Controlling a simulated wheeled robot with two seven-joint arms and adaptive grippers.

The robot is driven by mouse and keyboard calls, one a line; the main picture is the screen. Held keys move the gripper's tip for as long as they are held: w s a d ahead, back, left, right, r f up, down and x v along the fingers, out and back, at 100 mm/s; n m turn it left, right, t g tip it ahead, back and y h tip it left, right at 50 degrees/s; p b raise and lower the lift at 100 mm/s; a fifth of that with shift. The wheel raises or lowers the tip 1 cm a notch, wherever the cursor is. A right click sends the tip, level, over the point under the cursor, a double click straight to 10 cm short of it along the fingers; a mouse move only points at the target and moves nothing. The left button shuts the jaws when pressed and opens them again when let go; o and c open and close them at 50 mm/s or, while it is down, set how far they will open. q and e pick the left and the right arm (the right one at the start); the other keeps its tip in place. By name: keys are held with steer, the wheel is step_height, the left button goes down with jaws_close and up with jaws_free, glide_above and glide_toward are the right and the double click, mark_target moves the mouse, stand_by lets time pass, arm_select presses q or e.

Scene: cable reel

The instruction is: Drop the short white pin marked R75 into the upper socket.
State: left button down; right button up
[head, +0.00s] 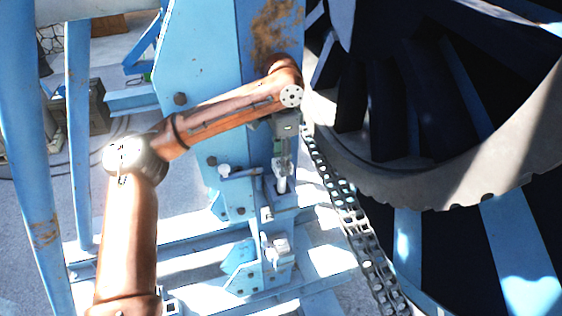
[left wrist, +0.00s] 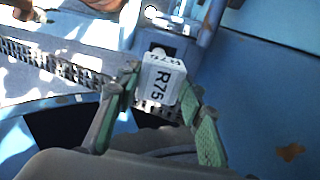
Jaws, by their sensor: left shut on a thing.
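The white pin marked R75 (left wrist: 160,82) is between the green-padded fingers of my left gripper (left wrist: 160,95) in the left wrist view. Its label faces the camera. In the head view my left gripper (head: 284,158) points down beside the blue post, with the pin (head: 281,184) below its fingers. The pin is upright, right above or at a blue bracket (head: 285,201) on the post, which looks like the upper socket. I cannot tell whether the pin's lower end has entered it. My right gripper is not in view.
A lower bracket with a pale block (head: 280,246) is beneath. A chain (head: 350,215) and the large dark reel (head: 440,110) stand close on the right. Blue frame legs (head: 78,130) stand at left.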

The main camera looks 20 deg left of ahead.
arm_select(q)
steer(key=shift+w+f, duration=0.2)
steer(key=shift+f, duration=0.05)
steer(key=shift+s+f, duration=0.15)
steer(key=shift+f, duration=2.75)
steer(key=shift+w, duration=0.3)
steer(key=shift+f, duration=0.25)
steer(key=shift+f, duration=0.3)
steer(key=shift+d, duration=0.1)
